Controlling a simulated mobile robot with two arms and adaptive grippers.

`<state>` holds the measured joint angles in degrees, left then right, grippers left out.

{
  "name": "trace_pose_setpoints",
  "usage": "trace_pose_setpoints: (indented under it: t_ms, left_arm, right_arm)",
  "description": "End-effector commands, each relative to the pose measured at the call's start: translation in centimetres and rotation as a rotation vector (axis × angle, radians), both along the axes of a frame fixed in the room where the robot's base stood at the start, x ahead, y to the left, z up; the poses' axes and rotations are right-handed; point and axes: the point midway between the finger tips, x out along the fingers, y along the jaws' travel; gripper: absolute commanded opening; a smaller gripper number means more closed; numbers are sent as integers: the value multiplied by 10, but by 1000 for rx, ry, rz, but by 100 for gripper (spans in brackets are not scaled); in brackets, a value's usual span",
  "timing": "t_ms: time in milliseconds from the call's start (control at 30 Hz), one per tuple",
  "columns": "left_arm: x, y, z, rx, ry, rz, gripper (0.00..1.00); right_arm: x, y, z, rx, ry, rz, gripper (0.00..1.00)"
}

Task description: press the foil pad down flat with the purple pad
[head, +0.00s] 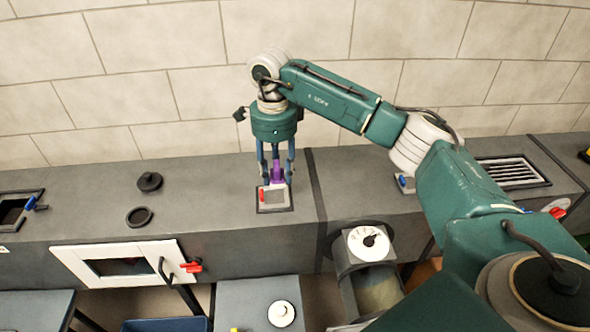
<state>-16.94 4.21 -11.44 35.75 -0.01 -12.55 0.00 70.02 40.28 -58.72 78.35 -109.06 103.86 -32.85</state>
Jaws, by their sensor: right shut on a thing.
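The purple pad (277,173) is between the fingers of my right gripper (276,180), which is shut on it. The gripper points down over a small dark-framed panel on the grey duct top. A pale grey square in that frame looks like the foil pad (276,197). The purple pad is just above or at the far edge of this square; I cannot tell whether they touch. A small red piece (262,194) is at the square's left side. The fingers hide part of the panel's far side. My left gripper is out of view.
A black knobbed lid (150,182) and a black ring (140,216) lie on the duct top to the left. A white-framed hatch (119,265) with a red handle is on the front. A white dial (368,243) and a slotted vent (507,173) are to the right. A tiled wall is behind.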

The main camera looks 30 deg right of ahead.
Motion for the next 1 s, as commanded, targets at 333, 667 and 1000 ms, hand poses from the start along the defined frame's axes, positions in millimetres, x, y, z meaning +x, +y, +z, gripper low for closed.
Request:
trace_pose_setpoints:
  t_ms: [333, 667, 1000]
  left_arm:
    - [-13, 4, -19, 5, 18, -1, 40]
    - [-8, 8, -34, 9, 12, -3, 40]
    - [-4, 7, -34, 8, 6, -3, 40]
  right_arm:
    - [0, -1, -28, 0, 1, -2, 16]
    - [0, -1, -57, 1, 0, -3, 16]
    - [0, -1, -59, 1, 0, -3, 16]
